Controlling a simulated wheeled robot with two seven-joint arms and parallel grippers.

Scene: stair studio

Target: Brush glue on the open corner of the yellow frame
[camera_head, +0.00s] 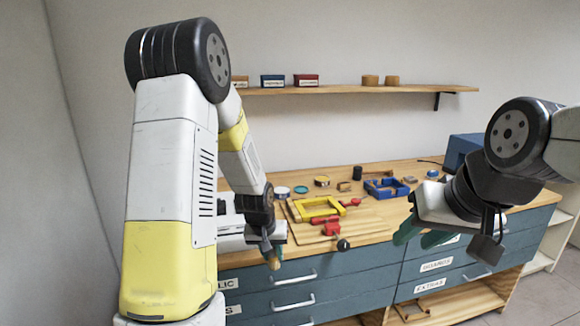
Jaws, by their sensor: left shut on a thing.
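The yellow frame (302,213) lies on a wooden board on the workbench, with a red clamp (331,227) with a dark knob at its front side. More red parts show at its right end. The open corner cannot be made out clearly at this size. My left gripper (267,243) is left of the frame near the bench's front edge. It is shut on a slim brush-like thing with a tan end (273,263) pointing down, apart from the frame. My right gripper (420,236), with teal fingers spread, is empty right of the frame, by the front edge.
A blue frame (387,188) lies behind right on the workbench (380,230). Small tins, including a teal-rimmed one (300,189), stand behind the yellow frame. A blue box (463,150) is at the back right. A wall shelf (350,89) holds small boxes. Drawers face the front.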

